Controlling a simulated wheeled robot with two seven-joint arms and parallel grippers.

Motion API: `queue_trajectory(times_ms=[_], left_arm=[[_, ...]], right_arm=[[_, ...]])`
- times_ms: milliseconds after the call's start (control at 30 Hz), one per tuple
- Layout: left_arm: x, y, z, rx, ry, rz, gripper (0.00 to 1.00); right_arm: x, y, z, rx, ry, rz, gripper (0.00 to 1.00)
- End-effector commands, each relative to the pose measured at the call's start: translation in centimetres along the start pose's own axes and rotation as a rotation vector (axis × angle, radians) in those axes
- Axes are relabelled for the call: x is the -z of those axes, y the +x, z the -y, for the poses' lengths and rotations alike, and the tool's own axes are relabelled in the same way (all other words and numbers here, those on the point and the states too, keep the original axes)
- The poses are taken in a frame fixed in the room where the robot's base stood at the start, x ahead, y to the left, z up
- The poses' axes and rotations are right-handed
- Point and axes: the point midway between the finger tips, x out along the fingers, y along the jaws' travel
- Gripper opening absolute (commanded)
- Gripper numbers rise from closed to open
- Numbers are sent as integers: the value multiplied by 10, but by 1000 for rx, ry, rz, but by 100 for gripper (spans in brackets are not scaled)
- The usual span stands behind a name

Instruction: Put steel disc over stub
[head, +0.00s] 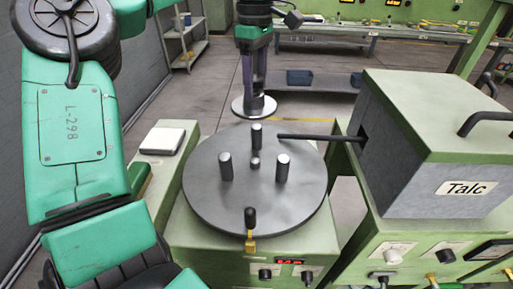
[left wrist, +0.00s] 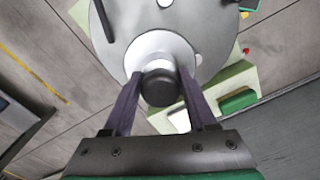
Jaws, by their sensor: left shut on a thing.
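The steel disc (head: 254,107) is a bright round plate, held roughly level beyond the back edge of the round grey plate (head: 205,205) in the head view. My left gripper (head: 254,92) points down and is shut on the disc's upper part. In the left wrist view, a dark knob (left wrist: 158,86) sits between the fingers, with the pale disc (left wrist: 150,44) beneath it. The round plate carries a short central stub (head: 255,162) and three taller upright posts, at the back (head: 256,135), left (head: 225,167) and right (head: 283,168). My right gripper is out of view.
A thin dark rod (head: 315,137) reaches from the box labelled Talc (head: 430,150) over the round plate's back right edge. A black-topped lever (head: 250,218) stands at the plate's front. A pale pad (head: 162,140) lies at left. A bench (head: 370,45) stands behind.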

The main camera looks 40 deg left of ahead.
Motion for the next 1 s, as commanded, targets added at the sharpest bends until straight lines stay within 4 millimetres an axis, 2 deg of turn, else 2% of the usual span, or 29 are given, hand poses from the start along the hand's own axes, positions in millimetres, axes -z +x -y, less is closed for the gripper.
queue_trajectory(times_ms=[100, 300, 433, 600, 767, 967, 1000], left_arm=[[-1, 33, 1, 3, 3, 4, 0], [0, 97, 1, 5, 3, 3, 0], [-1, 132, 1, 3, 2, 3, 0], [-1, 158, 1, 1, 0, 2, 0], [-1, 188, 1, 1, 1, 2, 0], [0, 193, 0, -2, 0, 1, 0], [0, 193, 0, 0, 0, 0, 61]], right_arm=[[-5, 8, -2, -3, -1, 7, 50], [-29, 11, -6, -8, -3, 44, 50], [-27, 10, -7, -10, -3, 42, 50], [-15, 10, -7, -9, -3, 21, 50], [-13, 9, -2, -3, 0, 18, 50], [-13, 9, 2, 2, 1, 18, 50], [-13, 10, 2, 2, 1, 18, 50]])
